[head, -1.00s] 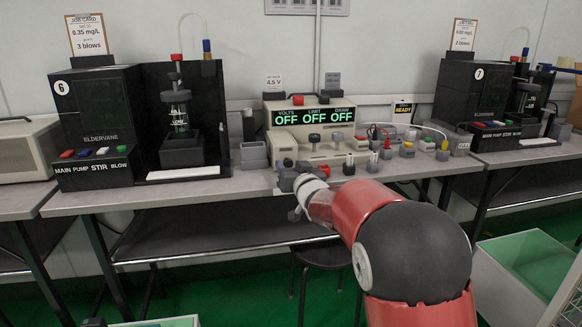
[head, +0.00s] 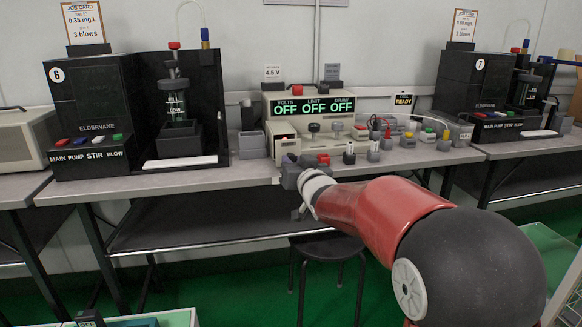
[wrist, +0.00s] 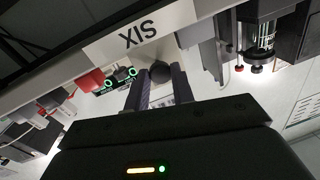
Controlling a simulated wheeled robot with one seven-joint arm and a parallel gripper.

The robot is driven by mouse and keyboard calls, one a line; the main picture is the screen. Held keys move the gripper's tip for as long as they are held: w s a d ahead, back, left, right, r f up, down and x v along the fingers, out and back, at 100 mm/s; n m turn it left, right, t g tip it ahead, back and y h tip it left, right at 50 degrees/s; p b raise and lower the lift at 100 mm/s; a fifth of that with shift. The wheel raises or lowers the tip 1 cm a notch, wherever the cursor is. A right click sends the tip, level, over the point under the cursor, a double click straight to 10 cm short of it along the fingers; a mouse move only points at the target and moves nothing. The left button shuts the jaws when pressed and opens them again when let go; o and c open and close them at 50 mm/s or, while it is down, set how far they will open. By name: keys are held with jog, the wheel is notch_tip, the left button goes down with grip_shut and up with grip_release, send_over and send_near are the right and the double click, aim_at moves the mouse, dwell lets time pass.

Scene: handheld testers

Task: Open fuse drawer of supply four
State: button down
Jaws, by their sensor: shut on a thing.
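The beige supply (head: 338,142) stands on the middle bench, with three green OFF readings. At its lower left front a beige drawer-like part (head: 286,149) juts out, with a little red at its top. How far it is open I cannot tell. My gripper (head: 290,170) is low in front of this part, at the bench's front edge. In the wrist view my gripper (wrist: 160,88) has its two fingers closed about a dark round knob (wrist: 159,71). What the knob joins is hidden. A white plate (wrist: 140,34) behind it reads SIX, upside down.
Several small grey blocks with coloured tops, including one at the supply's right (head: 373,148), crowd the bench. Black units 6 (head: 95,115) and 7 (head: 475,90) stand either side. A black stool (head: 327,247) is under the bench edge.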

jog(key=v, duration=0.2)
jog(key=shift+s+b, duration=0.4)
jog(key=shift+a, duration=0.1)
jog(key=c, duration=1.2)
grip_release()
jog(key=v, duration=0.7)
jog(key=shift+s+d+b, duration=0.2)
jog(key=shift+s+b, duration=0.15)
jog(key=shift+b, duration=0.05)
